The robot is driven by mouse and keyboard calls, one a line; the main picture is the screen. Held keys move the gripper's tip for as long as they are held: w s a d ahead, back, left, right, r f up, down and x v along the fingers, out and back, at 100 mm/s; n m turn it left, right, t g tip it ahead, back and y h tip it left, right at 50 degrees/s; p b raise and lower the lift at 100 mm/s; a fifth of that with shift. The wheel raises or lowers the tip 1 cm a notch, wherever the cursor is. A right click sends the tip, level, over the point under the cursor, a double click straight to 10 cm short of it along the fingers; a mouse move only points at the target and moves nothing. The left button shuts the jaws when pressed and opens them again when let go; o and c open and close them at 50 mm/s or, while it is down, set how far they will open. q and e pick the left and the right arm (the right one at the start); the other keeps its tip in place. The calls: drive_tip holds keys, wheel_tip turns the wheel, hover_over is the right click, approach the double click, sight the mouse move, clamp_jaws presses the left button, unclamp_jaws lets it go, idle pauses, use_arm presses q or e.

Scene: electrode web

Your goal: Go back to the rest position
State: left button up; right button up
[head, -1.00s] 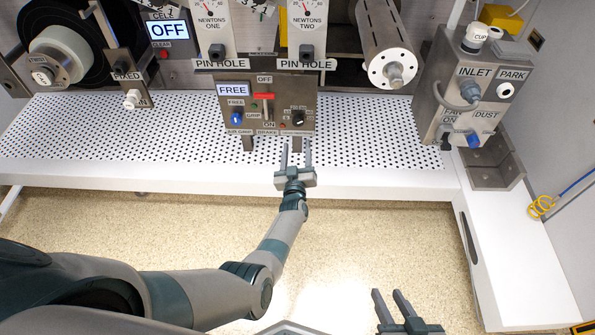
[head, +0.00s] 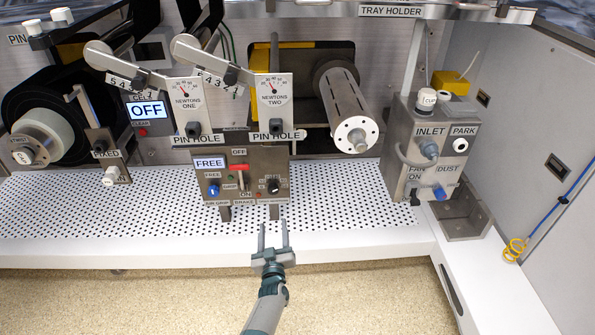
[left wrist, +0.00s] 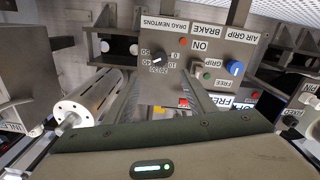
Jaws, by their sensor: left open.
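My left gripper (head: 273,238) is open and empty at the front edge of the white perforated shelf (head: 330,240), with its two fingers pointing toward the control box (head: 240,178). The box has a FREE display, a blue knob, a red switch and a black knob. In the left wrist view the two fingers (left wrist: 160,98) spread in front of the same box (left wrist: 190,60), with nothing between them. I cannot tell from the views whether a finger touches the box. My right gripper is out of the head view.
A grey slotted roller (head: 350,110) juts out right of the box. The INLET and PARK unit (head: 430,150) stands farther right, beside a grey bracket (head: 462,215). A black reel with a white core (head: 45,135) is at left. Open floor (head: 150,300) lies before the shelf.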

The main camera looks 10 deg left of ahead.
use_arm(q)
drive_tip(key=shift+f, duration=0.1)
